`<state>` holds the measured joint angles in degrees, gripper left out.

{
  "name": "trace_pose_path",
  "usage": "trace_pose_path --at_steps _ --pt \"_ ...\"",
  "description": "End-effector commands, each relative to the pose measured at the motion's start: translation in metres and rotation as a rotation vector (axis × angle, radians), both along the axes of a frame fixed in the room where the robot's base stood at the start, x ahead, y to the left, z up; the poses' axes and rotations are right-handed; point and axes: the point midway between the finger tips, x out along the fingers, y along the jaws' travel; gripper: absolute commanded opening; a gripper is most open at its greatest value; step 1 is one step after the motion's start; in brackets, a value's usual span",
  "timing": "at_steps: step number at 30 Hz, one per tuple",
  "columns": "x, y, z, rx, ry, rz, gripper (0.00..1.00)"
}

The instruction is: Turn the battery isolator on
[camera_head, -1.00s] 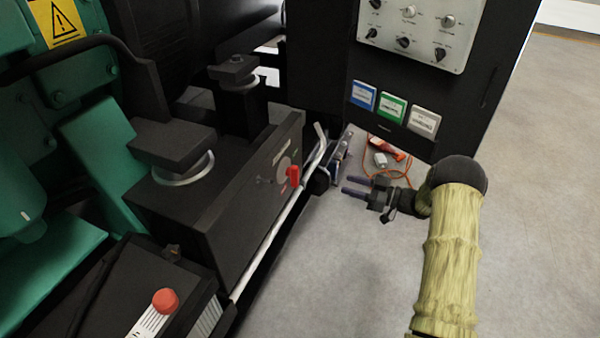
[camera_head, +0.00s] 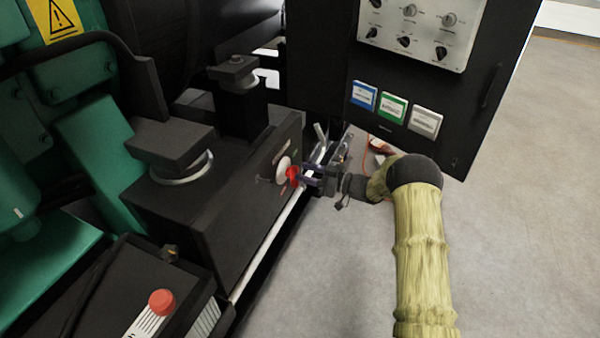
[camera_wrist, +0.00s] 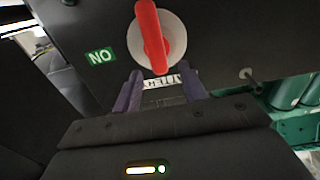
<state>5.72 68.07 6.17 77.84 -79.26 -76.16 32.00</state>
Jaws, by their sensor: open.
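The battery isolator is a red handle (camera_head: 293,177) on a pale round plate, set in the side of a black box (camera_head: 225,225). In the wrist view the red handle (camera_wrist: 152,38) stands almost upright in that picture, tilted slightly, over its grey disc (camera_wrist: 172,42). A green label (camera_wrist: 100,56) is left of the disc, and a white label below it is partly hidden. My gripper (camera_head: 308,175) is at the handle, its fingers pointing at it. In the wrist view my gripper (camera_wrist: 166,85) has its two fingers apart, just below the handle's lower end. Nothing is between them; contact cannot be told.
A black cabinet (camera_head: 455,110) with knobs and coloured labels stands behind my arm. A pale pipe (camera_head: 268,243) runs along the box's lower edge. A red push button (camera_head: 161,302) is at the lower left. Open grey floor (camera_head: 510,220) lies to the right.

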Motion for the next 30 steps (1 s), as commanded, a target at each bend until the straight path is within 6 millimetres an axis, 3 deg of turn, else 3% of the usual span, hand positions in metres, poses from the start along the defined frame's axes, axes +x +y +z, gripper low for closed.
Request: trace_pose_path --at_steps 6,15,22,30 --pt "0.008 0.022 0.0 0.002 -0.001 0.0 0.42" --pt "0.009 0.025 0.0 0.001 0.0 -0.001 0.42" --pt "0.009 0.024 0.0 0.001 0.0 -0.001 0.0" --pt "0.009 0.024 0.0 -0.004 -0.01 -0.001 0.0"
